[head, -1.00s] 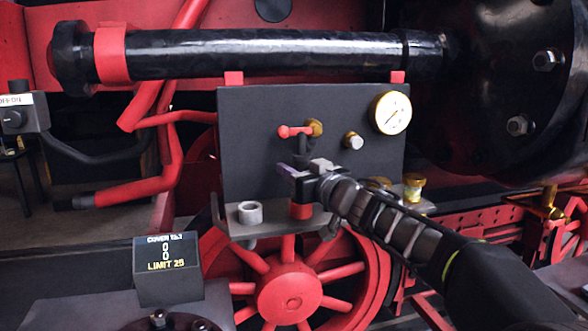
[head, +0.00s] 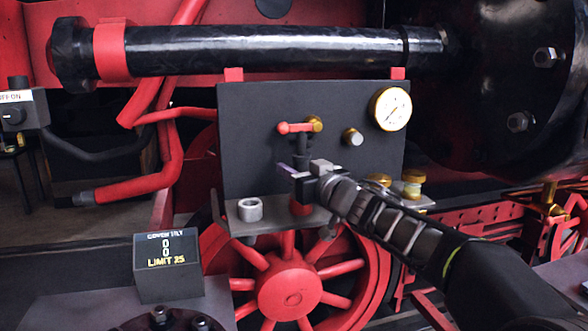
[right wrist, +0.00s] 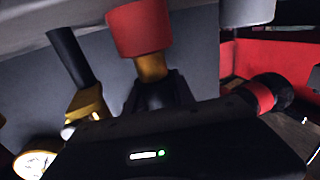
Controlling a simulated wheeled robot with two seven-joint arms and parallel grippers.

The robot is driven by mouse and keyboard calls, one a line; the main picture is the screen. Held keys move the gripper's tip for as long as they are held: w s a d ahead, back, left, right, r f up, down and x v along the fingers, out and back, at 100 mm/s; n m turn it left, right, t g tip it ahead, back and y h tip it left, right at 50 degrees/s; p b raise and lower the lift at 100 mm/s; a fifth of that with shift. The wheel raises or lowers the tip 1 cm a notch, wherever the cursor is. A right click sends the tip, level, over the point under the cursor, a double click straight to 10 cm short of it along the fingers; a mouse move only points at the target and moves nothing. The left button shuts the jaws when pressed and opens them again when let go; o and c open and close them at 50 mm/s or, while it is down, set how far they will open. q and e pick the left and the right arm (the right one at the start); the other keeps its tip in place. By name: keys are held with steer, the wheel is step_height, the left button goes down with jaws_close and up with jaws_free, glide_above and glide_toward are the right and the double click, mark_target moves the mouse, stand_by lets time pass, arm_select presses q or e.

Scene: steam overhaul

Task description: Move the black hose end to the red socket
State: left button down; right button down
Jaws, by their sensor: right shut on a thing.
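My right gripper (head: 302,171) comes in from the right in front of the dark panel (head: 255,130). It is shut on the black hose end (head: 302,152), which stands roughly upright and rises above the jaws. The red socket (head: 300,208) is directly below the jaws on the panel's shelf. In the right wrist view, the red socket (right wrist: 140,28) lines up with a brass section (right wrist: 152,68) that runs to the black hose end (right wrist: 160,92). I cannot tell how deep it sits. A light grey socket (head: 249,209) is to the left. My left gripper is not in view.
A red-handled valve (head: 297,127) is just above the gripper, with a gauge (head: 391,108) to the right. Brass fittings (head: 412,184) stand close to my right wrist. A black pipe (head: 260,50) crosses above. A display box (head: 166,268) is lower left.

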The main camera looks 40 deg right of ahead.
steer(key=shift+f, duration=0.35)
stand_by(0.6)
steer(key=shift+f+b, duration=0.6)
steer(key=shift+f, duration=0.4)
steer(key=c, duration=1)
jaws_free()
steer(key=shift+d+f, duration=0.1)
steer(key=shift+f, duration=0.05)
steer(key=shift+o, duration=0.2)
steer(key=s, duration=0.2)
steer(key=s+r, duration=0.1)
steer(key=s, duration=0.2)
steer(key=s+p, duration=0.1)
steer(key=s, duration=0.1)
steer(key=shift+s+a+r, duration=0.25)
steer(key=shift+r, duration=0.15)
steer(key=shift+s+a+r, duration=0.1)
steer(key=shift+s, duration=0.15)
steer(key=shift+r, duration=0.1)
